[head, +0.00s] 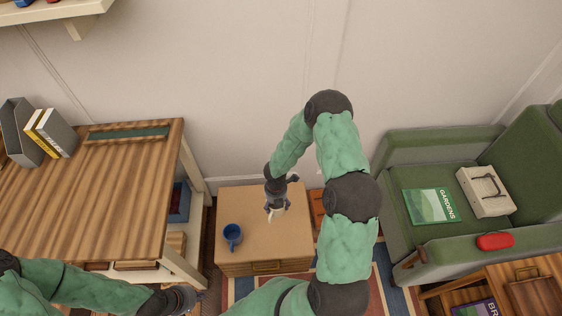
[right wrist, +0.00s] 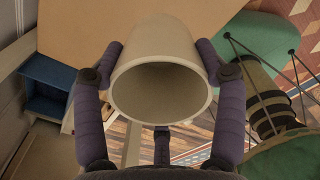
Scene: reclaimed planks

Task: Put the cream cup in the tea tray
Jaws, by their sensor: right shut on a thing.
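The cream cup (right wrist: 158,45) is between the fingers of my right gripper (head: 276,203), which is shut on it. In the right wrist view its open mouth faces the camera and it looks empty. In the head view only a small pale part of the cup (head: 273,214) shows below the gripper, over the small wooden cabinet (head: 287,236). I cannot tell whether it touches the top. My left gripper (head: 188,299) is low at the left, beside the desk; its fingers are too unclear to read. I cannot make out a tea tray in either view.
A blue mug (head: 232,234) stands on the cabinet's left front. A striped desk (head: 95,190) with books (head: 50,133) is at the left. A green sofa (head: 415,155) with a magazine (head: 430,206) and a red case (head: 495,241) is at the right.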

